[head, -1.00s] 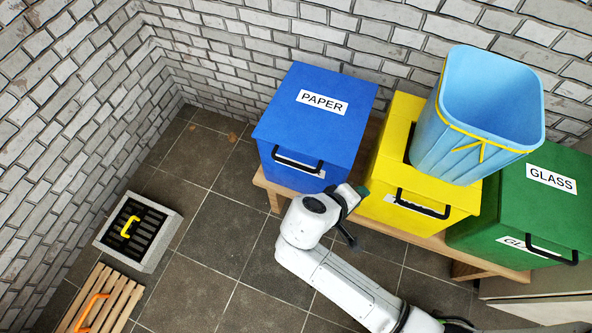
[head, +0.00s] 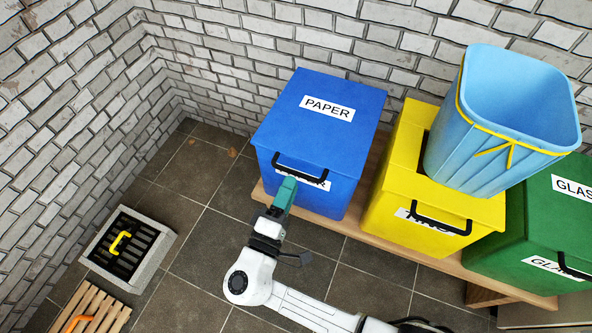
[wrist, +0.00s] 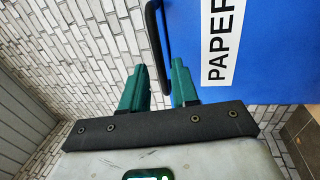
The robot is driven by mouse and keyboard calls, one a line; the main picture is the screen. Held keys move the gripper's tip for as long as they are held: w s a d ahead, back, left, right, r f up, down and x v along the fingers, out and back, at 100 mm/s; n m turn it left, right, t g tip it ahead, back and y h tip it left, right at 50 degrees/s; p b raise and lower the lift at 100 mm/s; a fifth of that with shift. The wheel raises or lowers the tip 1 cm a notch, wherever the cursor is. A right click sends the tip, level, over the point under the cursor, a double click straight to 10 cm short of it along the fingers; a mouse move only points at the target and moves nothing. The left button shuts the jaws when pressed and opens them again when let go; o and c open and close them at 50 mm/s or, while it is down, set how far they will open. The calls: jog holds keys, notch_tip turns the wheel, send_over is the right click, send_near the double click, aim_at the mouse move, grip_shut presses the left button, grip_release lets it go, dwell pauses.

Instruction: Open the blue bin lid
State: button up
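The blue bin (head: 310,180) marked PAPER stands on a wooden bench with its lid (head: 345,90) shut. Its black handle (head: 300,167) is on the front face, above a white label. My gripper (head: 288,187) is in front of that face, just below the handle, and partly covers the label. In the wrist view my gripper (wrist: 158,80) is open, its two green fingers apart with nothing between their tips. The handle (wrist: 154,45) lies just beyond the fingertips, in line with the gap between them. I cannot tell whether a finger touches the bin.
A yellow bin (head: 400,200) with a light blue basket (head: 480,130) on top stands to the right, then a green bin (head: 525,225). A floor grate (head: 130,245) and a wooden slatted thing (head: 85,310) lie at the left.

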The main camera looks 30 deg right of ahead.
aim_at(296, 172)
jog(key=shift+x, duration=2.35)
grip_shut()
